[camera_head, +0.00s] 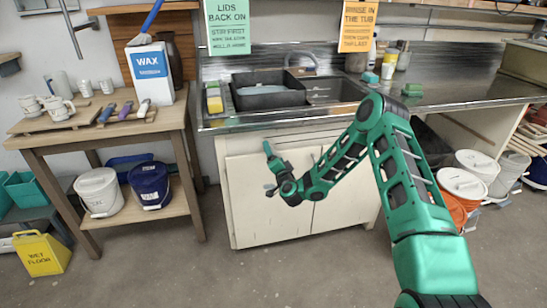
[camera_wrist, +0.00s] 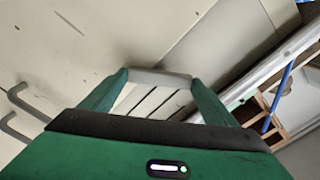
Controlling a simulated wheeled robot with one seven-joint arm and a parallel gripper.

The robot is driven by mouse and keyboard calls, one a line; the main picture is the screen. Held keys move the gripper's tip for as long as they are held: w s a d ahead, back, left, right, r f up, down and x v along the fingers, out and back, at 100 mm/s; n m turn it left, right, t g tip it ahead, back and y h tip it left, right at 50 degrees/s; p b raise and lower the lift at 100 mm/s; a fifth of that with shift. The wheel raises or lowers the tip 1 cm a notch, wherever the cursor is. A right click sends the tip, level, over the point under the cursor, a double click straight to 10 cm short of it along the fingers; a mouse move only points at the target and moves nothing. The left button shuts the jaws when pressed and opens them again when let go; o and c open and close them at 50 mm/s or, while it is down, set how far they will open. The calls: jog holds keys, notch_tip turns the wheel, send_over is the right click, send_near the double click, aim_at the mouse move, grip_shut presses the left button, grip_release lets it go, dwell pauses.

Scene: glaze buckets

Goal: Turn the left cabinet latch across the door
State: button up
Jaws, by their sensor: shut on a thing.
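The white cabinet (camera_head: 243,215) stands under the sink, with two pale doors side by side. The left door (camera_head: 247,190) is closed. My gripper (camera_head: 268,150) is at the upper part of the cabinet front, by the left door. In the wrist view my gripper (camera_wrist: 158,82) is shut on a grey latch bar (camera_wrist: 160,77), which spans between the two green fingertips. The latch is too small and covered to tell in the head view. Two grey door handles (camera_wrist: 20,108) show at the left of the wrist view, apart from the fingers.
The sink counter (camera_head: 290,119) juts out above the doors. A wooden table (camera_head: 105,128) with mugs, brushes and a wax box (camera_head: 150,75) stands at the left, with buckets on its shelf. White-lidded buckets (camera_head: 462,184) stand at the right. The floor before the cabinet is clear.

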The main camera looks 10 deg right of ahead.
jog(key=m, duration=0.6)
jog(key=shift+d+f+m, duration=0.15)
jog(key=shift+f+m, duration=0.05)
jog(key=shift+m, duration=0.2)
dwell(0.4)
jog(key=o, duration=1)
jog(key=shift+o, duration=0.2)
